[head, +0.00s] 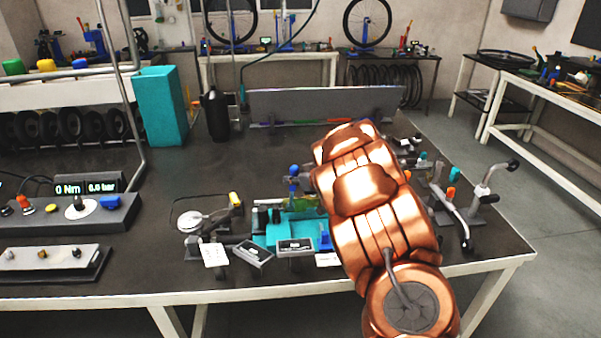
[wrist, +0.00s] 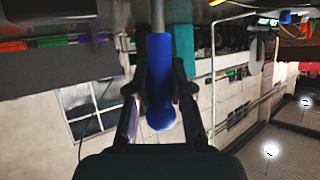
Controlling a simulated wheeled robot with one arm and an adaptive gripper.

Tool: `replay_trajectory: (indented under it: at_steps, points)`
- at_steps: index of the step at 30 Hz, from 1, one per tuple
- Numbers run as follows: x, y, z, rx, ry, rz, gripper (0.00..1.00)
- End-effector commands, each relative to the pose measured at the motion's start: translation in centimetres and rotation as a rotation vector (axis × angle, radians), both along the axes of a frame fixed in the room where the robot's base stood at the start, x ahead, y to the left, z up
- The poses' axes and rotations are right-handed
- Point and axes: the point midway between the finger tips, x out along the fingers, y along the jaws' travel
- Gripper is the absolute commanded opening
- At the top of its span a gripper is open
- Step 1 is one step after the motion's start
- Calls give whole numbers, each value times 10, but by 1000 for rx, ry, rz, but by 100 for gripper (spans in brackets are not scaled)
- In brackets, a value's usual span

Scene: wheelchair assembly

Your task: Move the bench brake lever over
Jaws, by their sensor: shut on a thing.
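In the wrist view a lever with a rounded blue grip (wrist: 159,108) and a thin grey rod stands between my fingers; I take it for the bench brake lever. My gripper (wrist: 160,85) is shut on the blue grip, with one dark finger on each side. The lower end of the grip extends past the fingers toward the camera.
On the dark bench (head: 110,215) a teal tray (head: 270,236) with small parts lies left of my arm. Crank-like levers with black knobs (head: 486,190) stand at the right edge. A teal box (head: 160,105) and a black bottle (head: 215,115) stand behind. The left middle is fairly clear.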

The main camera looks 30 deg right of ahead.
Motion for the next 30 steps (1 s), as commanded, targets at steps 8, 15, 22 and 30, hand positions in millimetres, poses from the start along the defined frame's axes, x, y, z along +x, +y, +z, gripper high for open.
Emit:
replay_trajectory:
  at_steps: [8, 15, 22, 30]
  points:
    - [4, 12, 0, -86, 39, 4, 0]
    - [4, 12, -2, -105, 47, 1, 0]
    - [4, 13, -2, -104, 47, 3, 0]
    - [5, 12, -1, -103, 45, 2, 33]
